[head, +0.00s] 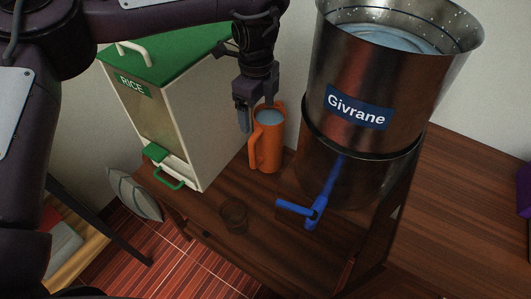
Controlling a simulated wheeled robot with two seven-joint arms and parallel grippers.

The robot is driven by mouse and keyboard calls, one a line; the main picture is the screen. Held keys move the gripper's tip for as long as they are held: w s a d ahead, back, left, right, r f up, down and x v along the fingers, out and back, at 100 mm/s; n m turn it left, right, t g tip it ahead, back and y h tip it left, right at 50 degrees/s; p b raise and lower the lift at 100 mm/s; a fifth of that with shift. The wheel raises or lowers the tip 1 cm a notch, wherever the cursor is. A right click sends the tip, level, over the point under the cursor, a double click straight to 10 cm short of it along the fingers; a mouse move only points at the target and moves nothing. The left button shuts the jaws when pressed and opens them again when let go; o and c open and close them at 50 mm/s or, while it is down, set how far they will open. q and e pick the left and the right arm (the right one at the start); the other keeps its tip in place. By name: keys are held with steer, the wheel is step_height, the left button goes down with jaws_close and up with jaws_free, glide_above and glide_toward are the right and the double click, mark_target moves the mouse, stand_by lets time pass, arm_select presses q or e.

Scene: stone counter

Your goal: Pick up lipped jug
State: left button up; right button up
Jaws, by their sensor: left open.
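The orange lipped jug (268,147) stands upright on the dark wooden stand, between the white rice bin and the large metal container. Its handle faces left and toward the camera, and its inside looks grey-blue. My left gripper (244,118) is open and empty, pointing down at the jug's upper left, close to the rim and the top of the handle. I cannot tell whether it touches the jug. The gripper overlaps part of the jug's left rim in the head view. My right gripper is not in view.
The rice bin (207,130) with a green lid stands left of the jug. The metal Givrane container (345,82) with a blue tap (315,208) stands close on the right. The wooden surface (462,205) at far right is mostly clear.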

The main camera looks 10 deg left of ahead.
mark_target(256, 131)
arm_select(q)
step_height(256, 131, down, 3)
steer(key=shift+r+b, duration=0.1)
steer(key=shift+b, duration=0.75)
steer(key=shift+f, duration=0.5)
steer(key=f, duration=0.6)
steer(key=shift+w+a+f, duration=0.15)
steer(key=shift+a+f, duration=0.2)
steer(key=shift+f, duration=0.05)
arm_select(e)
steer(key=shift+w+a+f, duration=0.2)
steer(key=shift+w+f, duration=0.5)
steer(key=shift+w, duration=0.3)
arm_select(q)
steer(key=shift+c, duration=0.2)
jaws_close()
steer(key=shift+w+r, duration=0.1)
steer(key=shift+r, duration=0.05)
